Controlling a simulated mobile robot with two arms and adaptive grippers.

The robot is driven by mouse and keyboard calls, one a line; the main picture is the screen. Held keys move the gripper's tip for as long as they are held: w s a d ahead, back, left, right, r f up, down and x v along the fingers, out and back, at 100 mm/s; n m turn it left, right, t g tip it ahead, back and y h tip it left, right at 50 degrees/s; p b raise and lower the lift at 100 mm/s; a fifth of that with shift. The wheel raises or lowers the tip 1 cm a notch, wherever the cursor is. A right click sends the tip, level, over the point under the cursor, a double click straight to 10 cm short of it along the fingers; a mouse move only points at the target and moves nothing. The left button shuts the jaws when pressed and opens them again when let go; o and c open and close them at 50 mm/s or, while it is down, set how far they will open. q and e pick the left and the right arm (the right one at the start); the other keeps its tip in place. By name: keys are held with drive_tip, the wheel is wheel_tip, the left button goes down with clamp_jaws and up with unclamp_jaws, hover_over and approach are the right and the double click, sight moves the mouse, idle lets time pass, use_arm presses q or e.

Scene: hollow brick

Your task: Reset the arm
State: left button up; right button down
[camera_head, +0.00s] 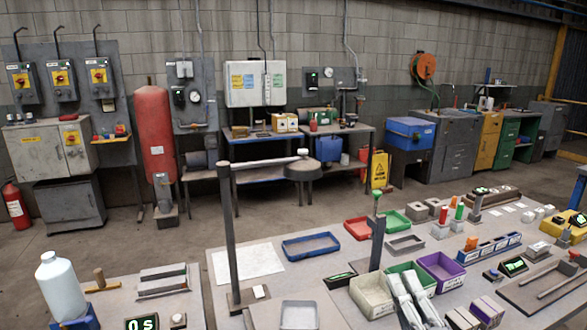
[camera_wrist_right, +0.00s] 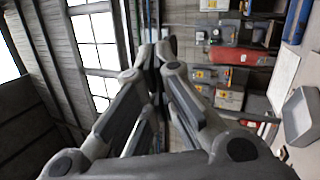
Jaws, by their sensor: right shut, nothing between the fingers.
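My right gripper (camera_head: 404,275) is at the bottom of the head view, right of centre, in front of the work table. Its two pale grey fingers point away from me and overlap the white bin and the green tray in the picture. In the right wrist view the gripper's fingertips (camera_wrist_right: 160,48) meet, with nothing between them. My left gripper is not in the head view.
The table carries a white bin (camera_head: 371,297), a purple bin (camera_head: 441,270), a blue tray (camera_head: 311,246), a red tray (camera_head: 357,229) and a dark upright post (camera_head: 377,243). A tall post with a horizontal arm (camera_head: 229,235) stands at left. A white bottle (camera_head: 61,286) stands far left.

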drive_tip(key=s+d+f+m+g+h, duration=0.3)
drive_tip(key=f+m+g, duration=0.1)
drive_tip(key=f+m, duration=0.4)
drive_tip(key=s+d+f+m+g+h, duration=0.35)
drive_tip(key=f+m+g, duration=0.2)
drive_tip(key=f, duration=0.45)
drive_tip(key=s+a+f+m+g+y, duration=0.2)
drive_tip(key=s+a+f+m+g, duration=0.15)
drive_tip(key=s+f, duration=0.45)
drive_tip(key=s+a+f+m+g+y, duration=0.15)
drive_tip(key=s+f+g, duration=0.35)
drive_tip(key=s, duration=0.6)
wheel_tip(320, 180, down, 28)
drive_tip(key=s+g, duration=0.1)
drive_tip(key=g, duration=0.1)
drive_tip(key=s+d+f, duration=0.3)
drive_tip(key=s+f, duration=1.1)
drive_tip(key=s, duration=0.2)
drive_tip(key=shift+s+f+g+h, duration=0.2)
drive_tip(key=shift+f+g+h, duration=0.1)
drive_tip(key=shift+g+h, duration=0.1)
